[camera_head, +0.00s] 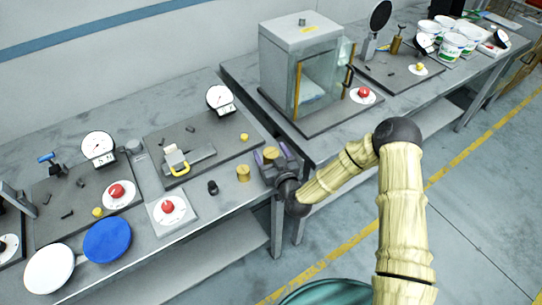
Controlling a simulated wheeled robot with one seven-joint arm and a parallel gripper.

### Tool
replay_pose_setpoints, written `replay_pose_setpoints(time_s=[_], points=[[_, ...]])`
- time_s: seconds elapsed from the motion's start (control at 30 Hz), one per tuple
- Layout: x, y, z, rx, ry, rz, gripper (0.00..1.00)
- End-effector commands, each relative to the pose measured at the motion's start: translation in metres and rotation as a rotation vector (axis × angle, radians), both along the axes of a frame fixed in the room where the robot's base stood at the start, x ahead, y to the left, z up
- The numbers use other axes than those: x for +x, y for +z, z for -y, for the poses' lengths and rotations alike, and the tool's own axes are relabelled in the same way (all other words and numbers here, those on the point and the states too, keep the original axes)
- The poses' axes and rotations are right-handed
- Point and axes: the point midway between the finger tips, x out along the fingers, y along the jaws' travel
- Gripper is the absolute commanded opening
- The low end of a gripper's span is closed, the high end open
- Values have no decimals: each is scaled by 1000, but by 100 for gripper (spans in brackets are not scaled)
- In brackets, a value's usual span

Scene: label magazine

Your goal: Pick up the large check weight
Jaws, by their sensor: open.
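A short brass cylinder (243,173), which looks like the large check weight, stands upright on the near grey bench close to its right edge. My gripper (265,156) is just right of it, over the bench's right end, with its purple-tipped fingers apart. The gripper looks empty and does not enclose the cylinder. A small gap shows between them; the exact height of the fingers is hard to tell.
A small black weight-like piece (212,187) stands left of the brass cylinder. A red-button box (181,212) and a dark plate (222,153) with a dial gauge (219,97) are nearby. A glass-fronted cabinet (299,75) stands on the bench behind.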

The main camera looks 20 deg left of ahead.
Motion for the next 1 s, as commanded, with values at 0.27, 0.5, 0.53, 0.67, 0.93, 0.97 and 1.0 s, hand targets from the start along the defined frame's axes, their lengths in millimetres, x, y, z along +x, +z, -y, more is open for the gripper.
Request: replay_pose_setpoints(time_s=[0.27, 0.5, 0.53, 0.67, 0.93, 0.97, 1.0], points=[[0, 0, 0, 0, 0, 0, 74], [0, 0, 0, 0, 0, 0, 56], [0, 0, 0, 0, 0, 0, 50], [0, 0, 0, 0, 0, 0, 25], [0, 3, 0, 4, 0, 6, 0], [0, 3, 0, 4, 0, 6, 0], [0, 3, 0, 4, 0, 6, 0]])
